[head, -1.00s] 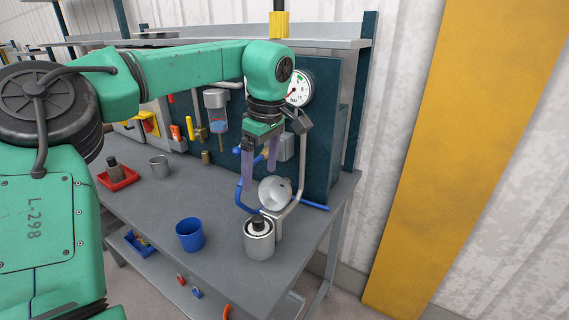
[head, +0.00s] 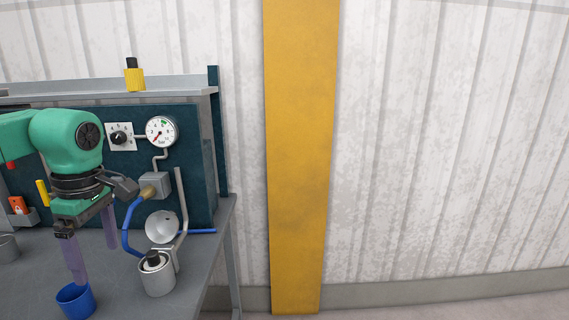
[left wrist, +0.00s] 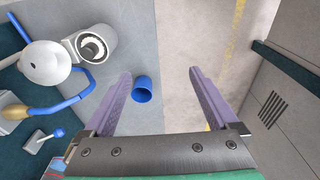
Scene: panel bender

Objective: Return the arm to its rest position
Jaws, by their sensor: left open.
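My left gripper (head: 93,258) hangs fingers-down over the bench, left of the grey canister, with its two purple fingers spread apart and nothing between them. One fingertip overlaps the blue cup (head: 75,302) in the head view. In the left wrist view the gripper (left wrist: 160,74) is open, and the blue cup (left wrist: 142,90) shows below, beside one finger and apart from it. The green arm (head: 66,138) comes in from the left edge, and most of it is out of the picture. My right gripper is not in view.
The canister (head: 157,279) with a tilted round lid (head: 162,227) stands near the bench's right end. A blue hose (head: 128,228), pipe (head: 181,215) and pressure gauge (head: 161,131) are on the back panel. A yellow post (head: 302,150) stands at the wall; the space right of the bench is clear.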

